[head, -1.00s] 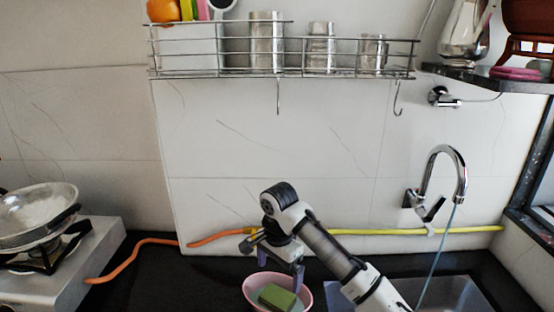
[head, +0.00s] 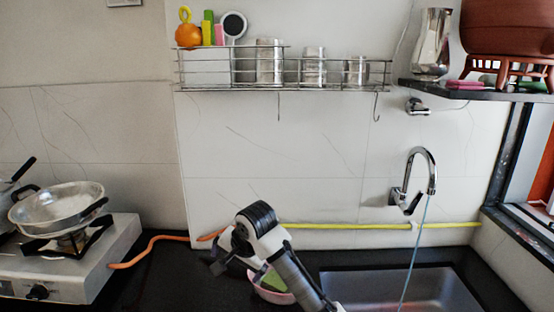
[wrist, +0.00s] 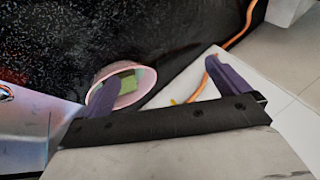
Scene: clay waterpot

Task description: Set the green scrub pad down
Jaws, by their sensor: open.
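The green scrub pad (head: 273,280) lies in a pink bowl (head: 276,297) on the black counter, behind my arm in the head view. In the wrist view the pad (wrist: 124,82) also shows inside the bowl (wrist: 150,80), partly covered by one finger. My gripper (wrist: 164,70) is open, with its two purple fingers wide apart and nothing between them. In the head view it is turned to the left of the bowl, its fingertips hard to make out. The pad is apart from the gripper's grasp.
A stove (head: 75,262) with a metal pan (head: 62,205) stands at left. A sink (head: 405,288) with a tap (head: 427,172) is at right. An orange hose (head: 150,245) runs along the counter. A wire rack (head: 285,76) holds metal cups on the wall.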

